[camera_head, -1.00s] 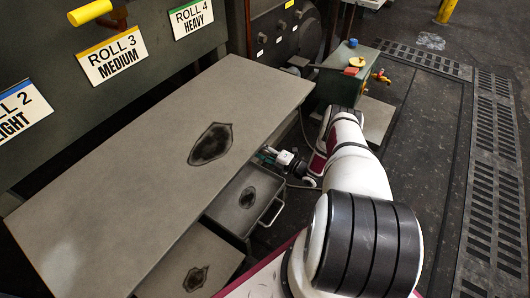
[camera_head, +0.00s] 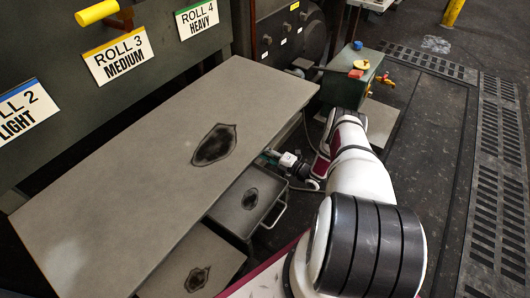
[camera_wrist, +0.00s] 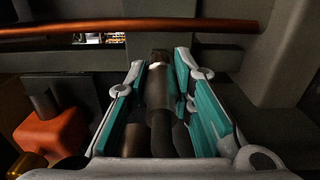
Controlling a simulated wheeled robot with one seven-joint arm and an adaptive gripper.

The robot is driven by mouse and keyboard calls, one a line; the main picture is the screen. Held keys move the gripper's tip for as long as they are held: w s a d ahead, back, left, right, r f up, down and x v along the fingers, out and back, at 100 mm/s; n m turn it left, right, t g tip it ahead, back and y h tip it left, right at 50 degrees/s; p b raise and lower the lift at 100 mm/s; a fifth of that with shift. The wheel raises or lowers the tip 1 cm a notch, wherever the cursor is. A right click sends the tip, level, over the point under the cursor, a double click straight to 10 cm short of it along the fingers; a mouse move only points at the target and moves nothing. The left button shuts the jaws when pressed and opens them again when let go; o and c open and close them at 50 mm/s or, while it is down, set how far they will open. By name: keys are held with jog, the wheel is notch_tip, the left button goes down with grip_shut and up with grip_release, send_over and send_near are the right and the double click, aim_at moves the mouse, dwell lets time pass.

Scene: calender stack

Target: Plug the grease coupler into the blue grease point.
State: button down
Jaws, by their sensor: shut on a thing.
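My gripper (camera_head: 266,157) is low beside the right edge of the grey table, partly hidden by the table top. In the wrist view my gripper (camera_wrist: 161,66) has its teal fingers closed on a dark cylindrical grease coupler (camera_wrist: 157,88) with a pale band near its far end. The coupler points away from the wrist, toward a dark grey surface under an orange-brown bar. I cannot tell whether its tip touches anything. No blue grease point can be made out in the wrist view. In the head view a blue knob (camera_head: 357,45) tops a green box; I cannot tell whether it is a grease point.
The grey table (camera_head: 160,150) has open drawers (camera_head: 250,197) below its right side. The green box (camera_head: 342,85) stands behind my arm. A thin hose (camera_head: 306,130) hangs near the gripper. An orange block (camera_wrist: 50,135) is at left in the wrist view. Floor at right is clear.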

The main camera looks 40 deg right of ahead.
aim_at(272, 156)
jog(key=shift+s+d, duration=0.1)
jog(key=shift+s, duration=0.1)
jog(key=shift+v, duration=1.5)
